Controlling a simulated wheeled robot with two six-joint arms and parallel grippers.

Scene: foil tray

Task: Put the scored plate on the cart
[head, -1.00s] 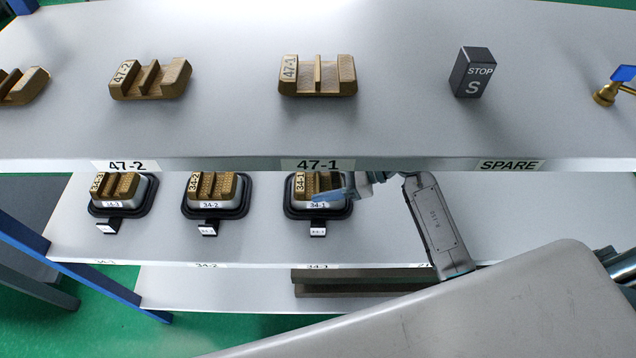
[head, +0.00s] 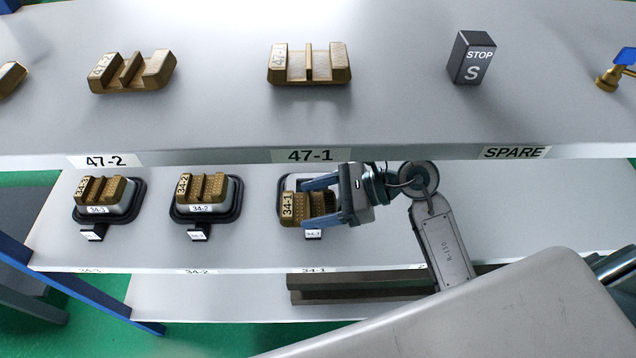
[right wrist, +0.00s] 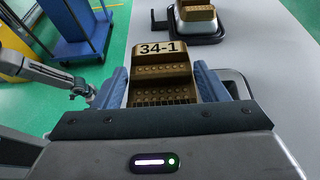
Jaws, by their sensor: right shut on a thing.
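My right gripper (head: 306,203) is shut on the brass ribbed plate labelled 34-1 (head: 290,207). Its blue fingers press the plate from two sides; the plate also shows in the right wrist view (right wrist: 160,70), with a dimpled face. It appears raised above its black-rimmed stand (head: 287,181), which it partly covers. Plates 34-2 (head: 203,187) and 34-3 (head: 103,189) sit on their own stands to the left. A blue wheeled cart (right wrist: 75,35) stands on the floor in the right wrist view. An arm at that view's left seems to be my left; its gripper (right wrist: 85,92) is unclear.
The upper shelf (head: 400,110) overhangs behind the gripper, carrying plates 47-2 (head: 132,72) and 47-1 (head: 310,64), a STOP block (head: 471,58) and a blue-handled valve (head: 617,70). The lower shelf (head: 530,215) is clear to the right.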

